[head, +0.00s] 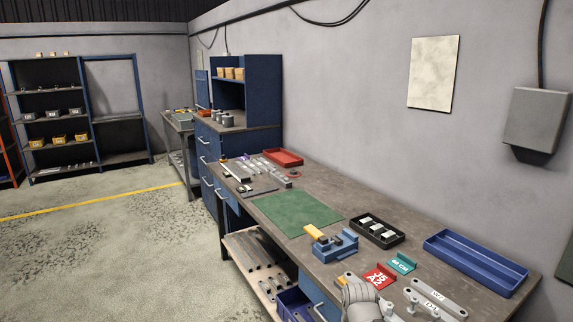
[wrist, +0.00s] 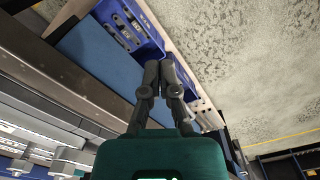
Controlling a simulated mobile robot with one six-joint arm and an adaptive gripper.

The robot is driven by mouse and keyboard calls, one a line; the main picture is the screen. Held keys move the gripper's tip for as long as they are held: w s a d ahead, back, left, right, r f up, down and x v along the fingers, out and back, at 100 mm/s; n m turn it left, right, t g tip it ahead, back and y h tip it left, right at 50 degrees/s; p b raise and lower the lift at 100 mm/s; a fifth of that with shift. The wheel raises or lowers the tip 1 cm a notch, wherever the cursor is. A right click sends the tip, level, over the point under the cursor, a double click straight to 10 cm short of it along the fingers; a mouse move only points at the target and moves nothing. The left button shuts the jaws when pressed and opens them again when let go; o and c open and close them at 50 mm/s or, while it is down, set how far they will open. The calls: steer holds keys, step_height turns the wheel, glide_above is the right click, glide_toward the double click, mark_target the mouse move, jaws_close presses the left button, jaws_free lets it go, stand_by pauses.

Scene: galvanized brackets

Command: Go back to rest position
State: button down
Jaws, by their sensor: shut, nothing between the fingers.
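My gripper (wrist: 160,62) shows in the wrist view with its two dark fingers together and nothing between them. It hangs beside the workbench, and behind its fingertips are a blue bin (wrist: 151,47) and a lower shelf with grey metal parts. In the head view a grey part of my arm shows at the bottom edge, in front of the bench; my fingertips cannot be made out there. The workbench (head: 335,258) runs along the wall. Grey and white metal pieces (head: 437,297) lie at its near end, partly cut off by the frame.
On the bench are a blue tray (head: 476,262), a black tray (head: 377,231) with parts, a blue vise-like fixture (head: 337,247), a red sign (head: 380,277), a green mat (head: 292,213) and a red tray (head: 283,157). The floor (head: 130,240) left of the bench is clear.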

step_height(320, 180, up, 6)
steer(key=p, duration=0.4)
steer(key=shift+f, duration=0.1)
stand_by(1.0)
